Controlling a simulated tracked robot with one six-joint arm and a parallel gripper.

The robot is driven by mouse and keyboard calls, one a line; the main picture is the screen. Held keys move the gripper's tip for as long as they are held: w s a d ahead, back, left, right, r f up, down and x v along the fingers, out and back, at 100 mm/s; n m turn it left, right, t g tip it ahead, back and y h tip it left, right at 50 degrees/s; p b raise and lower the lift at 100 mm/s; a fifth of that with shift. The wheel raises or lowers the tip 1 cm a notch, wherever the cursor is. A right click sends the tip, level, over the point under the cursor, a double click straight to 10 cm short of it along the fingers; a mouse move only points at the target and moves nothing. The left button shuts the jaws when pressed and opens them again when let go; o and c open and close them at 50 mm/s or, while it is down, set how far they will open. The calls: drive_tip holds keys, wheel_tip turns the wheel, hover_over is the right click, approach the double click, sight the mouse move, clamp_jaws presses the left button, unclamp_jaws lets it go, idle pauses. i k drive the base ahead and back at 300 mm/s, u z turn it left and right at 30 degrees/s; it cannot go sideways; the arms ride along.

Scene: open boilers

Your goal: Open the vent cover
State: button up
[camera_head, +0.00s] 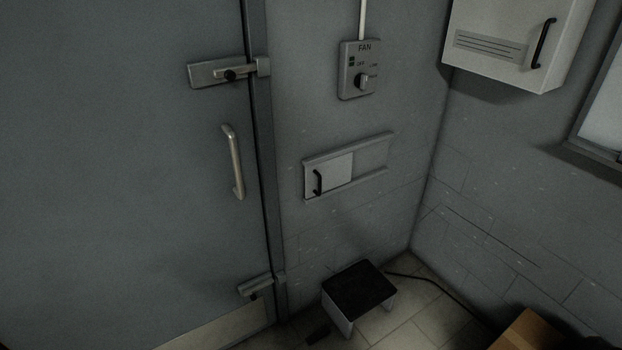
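The vent cover (337,172) is a light grey sliding panel set between two horizontal rails (362,176) on the wall, right of the door. It sits at the left end of the rails and has a black upright handle (318,182) near its left edge. The right part of the rail frame shows a plain grey surface like the wall. I cannot tell whether an opening lies behind the panel. My gripper is not in view.
A grey door (120,170) with latches and a bar handle (233,162) fills the left. A fan switch (359,70) is above the vent, a white cabinet (510,45) upper right. A black-topped stool (359,290) stands below the vent; a cardboard box (530,330) is lower right.

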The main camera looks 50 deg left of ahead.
sight(333, 177)
drive_tip(key=u, duration=2.2)
drive_tip(key=i, duration=0.8)
drive_tip(key=u, duration=0.45)
drive_tip(key=i, duration=1.15)
